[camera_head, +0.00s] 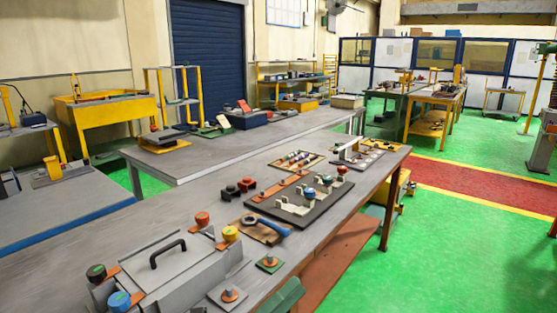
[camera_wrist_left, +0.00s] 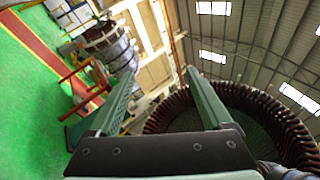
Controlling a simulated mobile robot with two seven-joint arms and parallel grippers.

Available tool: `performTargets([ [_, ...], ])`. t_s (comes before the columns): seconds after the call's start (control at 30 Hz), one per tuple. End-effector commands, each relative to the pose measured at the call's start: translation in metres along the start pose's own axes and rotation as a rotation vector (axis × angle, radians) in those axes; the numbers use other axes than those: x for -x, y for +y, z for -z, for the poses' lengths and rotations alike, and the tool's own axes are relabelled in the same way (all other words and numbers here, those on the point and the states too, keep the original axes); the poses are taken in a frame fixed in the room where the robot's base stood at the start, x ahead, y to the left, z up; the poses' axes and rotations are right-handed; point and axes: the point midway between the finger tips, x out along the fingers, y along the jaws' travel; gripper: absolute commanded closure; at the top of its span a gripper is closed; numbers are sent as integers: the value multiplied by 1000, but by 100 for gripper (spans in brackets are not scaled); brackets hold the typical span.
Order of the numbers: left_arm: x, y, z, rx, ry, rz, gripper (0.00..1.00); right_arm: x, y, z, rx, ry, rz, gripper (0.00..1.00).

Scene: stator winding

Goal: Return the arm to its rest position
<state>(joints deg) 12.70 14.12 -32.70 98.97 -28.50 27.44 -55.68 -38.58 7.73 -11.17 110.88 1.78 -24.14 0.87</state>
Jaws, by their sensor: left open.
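My left gripper (camera_wrist_left: 161,72) shows in the left wrist view with two green fingers spread apart and nothing between them. A large dark stator ring with brown windings (camera_wrist_left: 262,100) lies behind the right-hand finger in that view. I cannot tell how far the finger is from it. In the head view, a green piece (camera_head: 285,297) at the bottom edge may be part of my gripper, but too little shows to be sure. My right gripper is not in view.
A grey workbench (camera_head: 130,232) holds a box with a black handle (camera_head: 168,253), coloured buttons, a blue-handled tool (camera_head: 268,224) and a dark board of parts (camera_head: 300,203). A second bench (camera_head: 220,150) stands behind. Green floor (camera_head: 450,255) is open at the right.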

Motion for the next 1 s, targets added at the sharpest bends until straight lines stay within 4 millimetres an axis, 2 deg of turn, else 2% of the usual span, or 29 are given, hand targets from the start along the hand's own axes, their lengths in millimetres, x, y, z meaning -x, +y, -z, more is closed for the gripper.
performTargets([
  [0.03, 19, 17, -6, 162, -103, -77, 17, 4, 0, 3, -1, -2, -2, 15],
  [0.13, 64, 54, -15, 472, -312, -208, 17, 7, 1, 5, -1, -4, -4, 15],
  [0.27, 141, 98, -8, 861, -613, -355, 17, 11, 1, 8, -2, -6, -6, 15],
  [0.4, 235, 130, 24, 1241, -970, -474, 17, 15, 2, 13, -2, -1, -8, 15],
  [0.5, 294, 139, 53, 1443, -1203, -526, 17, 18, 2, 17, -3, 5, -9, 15],
  [0.6, 338, 139, 80, 1580, -1391, -553, 17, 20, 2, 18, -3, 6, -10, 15],
  [0.7, 365, 136, 98, 1660, -1513, -563, 17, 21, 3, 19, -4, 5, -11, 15],
  [0.77, 374, 135, 104, 1686, -1556, -566, 17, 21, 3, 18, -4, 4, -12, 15],
  [1.0, 380, 134, 108, 1703, -1585, -567, 17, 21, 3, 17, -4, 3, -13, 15],
])
